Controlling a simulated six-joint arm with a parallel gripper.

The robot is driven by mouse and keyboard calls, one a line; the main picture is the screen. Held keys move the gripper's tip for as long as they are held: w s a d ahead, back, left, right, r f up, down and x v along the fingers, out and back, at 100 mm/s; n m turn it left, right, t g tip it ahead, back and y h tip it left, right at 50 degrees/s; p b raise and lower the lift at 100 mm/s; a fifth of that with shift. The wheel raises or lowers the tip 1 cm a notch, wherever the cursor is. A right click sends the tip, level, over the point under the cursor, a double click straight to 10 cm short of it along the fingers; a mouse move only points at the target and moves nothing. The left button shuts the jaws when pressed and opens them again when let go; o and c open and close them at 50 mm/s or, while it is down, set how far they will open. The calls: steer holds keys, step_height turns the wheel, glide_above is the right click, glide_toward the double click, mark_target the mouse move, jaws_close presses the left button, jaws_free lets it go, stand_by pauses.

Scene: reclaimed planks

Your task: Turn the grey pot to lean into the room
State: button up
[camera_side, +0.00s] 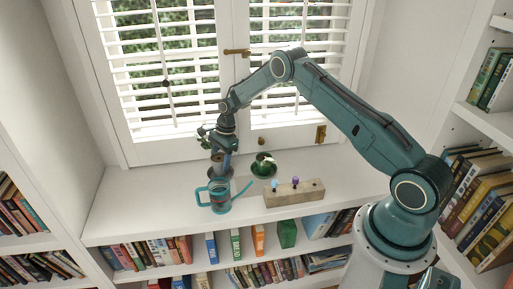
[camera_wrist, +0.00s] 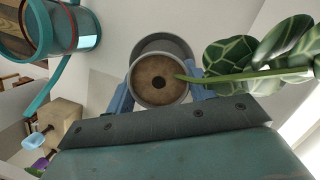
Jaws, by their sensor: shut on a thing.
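The grey pot (camera_wrist: 185,90), filled with brown soil, is in the middle of the wrist view. One green stem leaves the soil and leans right to large, pale-veined leaves (camera_wrist: 262,50). My gripper (camera_wrist: 161,96) has its blue fingers on opposite sides of the pot, shut on it. A grey saucer (camera_wrist: 160,42) shows behind the pot. In the side view the pot (camera_side: 217,159) stands on the white sill below the window, at my gripper (camera_side: 221,160). The leaves (camera_side: 206,137) are on its window side, partly hidden by my wrist. I cannot tell whether the pot is lifted.
A teal watering can (camera_side: 219,197) stands just in front of the pot, its spout pointing right. A dark green pot (camera_side: 263,168) and a wooden block (camera_side: 296,195) with small blue and purple items stand to the right. The sill (camera_side: 140,195) is clear at left.

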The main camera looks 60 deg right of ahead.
steer(key=shift+f, duration=0.65)
steer(key=o, duration=1.4)
steer(key=shift+c, duration=0.2)
steer(key=shift+r, duration=0.1)
steer(key=v, duration=1.3)
steer(key=shift+r, duration=0.3)
steer(key=shift+s+r, duration=0.1)
steer(key=shift+r, duration=0.05)
